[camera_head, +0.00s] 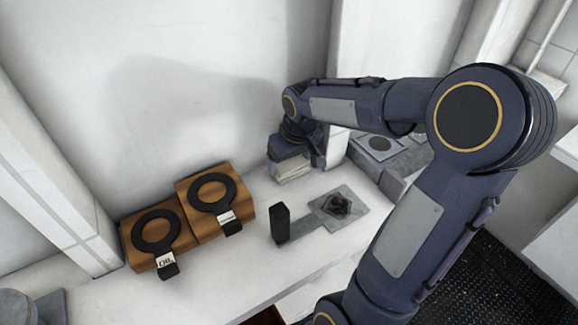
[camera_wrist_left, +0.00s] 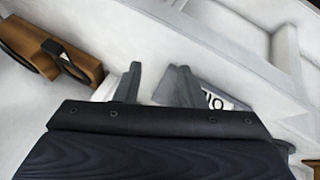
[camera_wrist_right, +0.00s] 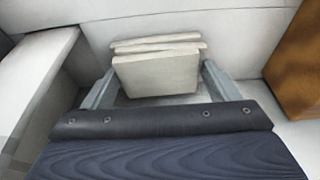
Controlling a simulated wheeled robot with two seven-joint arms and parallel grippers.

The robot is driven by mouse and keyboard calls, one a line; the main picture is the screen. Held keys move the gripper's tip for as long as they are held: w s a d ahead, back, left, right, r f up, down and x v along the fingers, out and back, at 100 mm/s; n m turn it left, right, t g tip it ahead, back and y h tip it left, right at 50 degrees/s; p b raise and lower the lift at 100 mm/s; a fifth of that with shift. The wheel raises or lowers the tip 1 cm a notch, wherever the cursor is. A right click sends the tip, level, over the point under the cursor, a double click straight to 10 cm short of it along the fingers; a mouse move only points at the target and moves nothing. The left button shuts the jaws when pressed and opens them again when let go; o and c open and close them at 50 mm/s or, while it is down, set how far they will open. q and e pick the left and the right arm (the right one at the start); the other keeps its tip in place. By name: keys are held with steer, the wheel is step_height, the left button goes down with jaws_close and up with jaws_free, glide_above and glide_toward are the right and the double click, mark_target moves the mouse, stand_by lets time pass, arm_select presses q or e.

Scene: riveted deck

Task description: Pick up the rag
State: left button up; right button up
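The rag (camera_wrist_right: 158,74) is a folded off-white stack in the right wrist view, lying against the wall on a white surface. My right gripper (camera_wrist_right: 155,80) is open, with one finger on each side of the rag. Whether the fingers touch it is unclear. In the head view the right gripper (camera_head: 291,163) points down near the wall, with a pale edge of the rag (camera_head: 294,173) just below it. My left gripper (camera_wrist_left: 157,76) is open and empty in its wrist view. It is not clearly visible in the head view.
Two wooden blocks with black rings (camera_head: 152,238) (camera_head: 216,200) stand left on the white counter (camera_head: 215,290). A black upright piece (camera_head: 281,224) and a grey plate with a dark lump (camera_head: 338,206) are nearer the middle. Grey boxes (camera_head: 379,145) stand behind the right arm.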

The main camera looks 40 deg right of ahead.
mark_target(290, 163)
steer(key=shift+c, duration=0.9)
arm_select(q)
steer(key=shift+r, duration=0.25)
arm_select(e)
steer(key=shift+r, duration=0.3)
step_height(290, 163, up, 4)
steer(key=p, duration=0.3)
steer(key=shift+f, duration=0.25)
arm_select(q)
step_height(290, 163, up, 7)
steer(key=p, duration=0.5)
steer(key=shift+r, duration=0.2)
arm_select(e)
steer(key=s+a+r, duration=0.1)
steer(key=s+r, duration=0.8)
steer(key=s, duration=0.5)
steer(key=shift+a, duration=0.25)
